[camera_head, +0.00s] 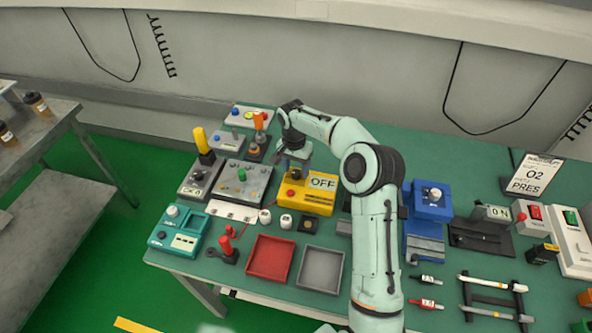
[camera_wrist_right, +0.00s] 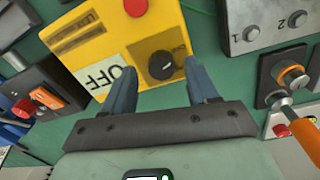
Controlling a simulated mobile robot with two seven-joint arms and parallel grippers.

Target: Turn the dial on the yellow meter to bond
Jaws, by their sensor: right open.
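The yellow meter (camera_head: 313,208) stands near the middle of the green table, with a white label reading OFF and a red button. In the right wrist view the yellow meter (camera_wrist_right: 88,43) carries a round black dial (camera_wrist_right: 161,66) with a pale pointer mark, beside the OFF label (camera_wrist_right: 105,78). My right gripper (camera_head: 291,168) is over the meter's back left part, hiding the dial in the head view. In the wrist view my right gripper (camera_wrist_right: 160,72) is open, one finger on each side of the dial; contact cannot be told. My left gripper is not in view.
A grey panel with a green knob (camera_head: 242,175) stands left of the meter. A red tray (camera_head: 270,258) and a grey tray (camera_head: 320,270) lie in front; a blue device (camera_head: 428,207) stands right.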

